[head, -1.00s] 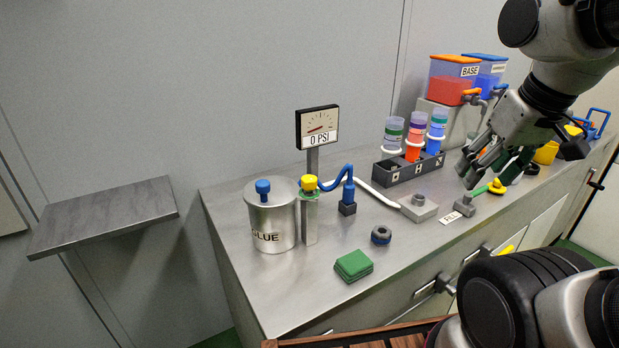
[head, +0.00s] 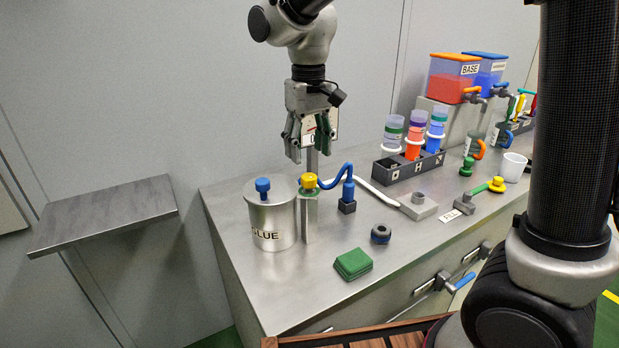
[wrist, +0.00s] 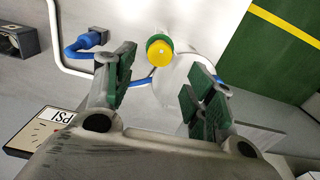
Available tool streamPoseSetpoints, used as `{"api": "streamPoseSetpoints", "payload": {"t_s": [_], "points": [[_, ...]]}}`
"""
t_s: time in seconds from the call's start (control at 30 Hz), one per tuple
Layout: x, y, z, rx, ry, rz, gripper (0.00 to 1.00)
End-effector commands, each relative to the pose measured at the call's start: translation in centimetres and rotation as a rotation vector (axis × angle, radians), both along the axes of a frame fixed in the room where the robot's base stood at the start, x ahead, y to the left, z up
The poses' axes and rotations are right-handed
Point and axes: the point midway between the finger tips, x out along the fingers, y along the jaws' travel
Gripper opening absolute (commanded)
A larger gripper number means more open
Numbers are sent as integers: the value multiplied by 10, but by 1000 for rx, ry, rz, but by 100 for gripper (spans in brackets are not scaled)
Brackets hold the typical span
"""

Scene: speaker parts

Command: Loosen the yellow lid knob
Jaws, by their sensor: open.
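The yellow knob (head: 308,181) sits above a green collar at the top of a metal post (head: 309,222), right beside the glue pot (head: 271,224). The pot has a blue knob (head: 263,187) on its lid. My gripper (head: 309,156) is open and empty, pointing down, a little above the yellow knob and not touching it. In the wrist view the yellow knob (wrist: 160,52) shows between and beyond the two green-padded fingers. The pot's blue knob cannot be made out there.
The gauge (head: 334,122) behind the post is mostly hidden by my gripper. A blue hose (head: 338,177) runs close on the right. A green block (head: 353,264) and a dark nut (head: 380,234) lie in front. A tube rack (head: 408,165) stands further right.

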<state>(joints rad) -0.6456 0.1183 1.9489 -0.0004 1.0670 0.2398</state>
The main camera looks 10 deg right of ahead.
Motion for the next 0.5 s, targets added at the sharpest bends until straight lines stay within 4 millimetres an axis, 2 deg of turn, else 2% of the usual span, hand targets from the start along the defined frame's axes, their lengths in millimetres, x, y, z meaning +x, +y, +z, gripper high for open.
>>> {"api": "streamPoseSetpoints", "payload": {"t_s": [0.4,0.5], "points": [[-2,-2,-63,-6,9,-14,54],[-2,-3,-73,-6,8,-14,54]]}}
